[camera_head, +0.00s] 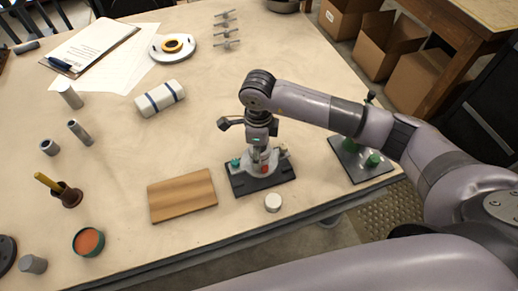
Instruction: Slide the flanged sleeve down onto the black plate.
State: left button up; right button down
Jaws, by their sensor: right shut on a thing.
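The black plate (281,179) lies near the front edge of the table, right of the middle. My right gripper (262,158) points down over it and is shut on a pale piece, which seems to be the flanged sleeve (250,167). The fingers and the small parts around them hide much of the piece. I cannot tell whether its flange touches the plate. A red part (264,170) shows at the fingertips, and a teal part (235,162) is at the plate's left end. My left gripper is not in view.
A wooden board (182,195) lies left of the plate, and a white round piece (272,203) in front. A dark plate with green cylinders (373,160) is at the right. A striped white roll (160,98) lies behind.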

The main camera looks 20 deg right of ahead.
jog(key=shift+f+b, duration=1.6)
jog(key=shift+b, duration=0.15)
dwell(1.0)
jog(key=c, duration=0.9)
grip_release()
jog(key=o, duration=0.4)
jog(key=shift+o, duration=0.3)
jog(key=shift+s+f, duration=0.1)
jog(key=shift+r+p, duration=1.4)
jog(key=shift+r, duration=1.15)
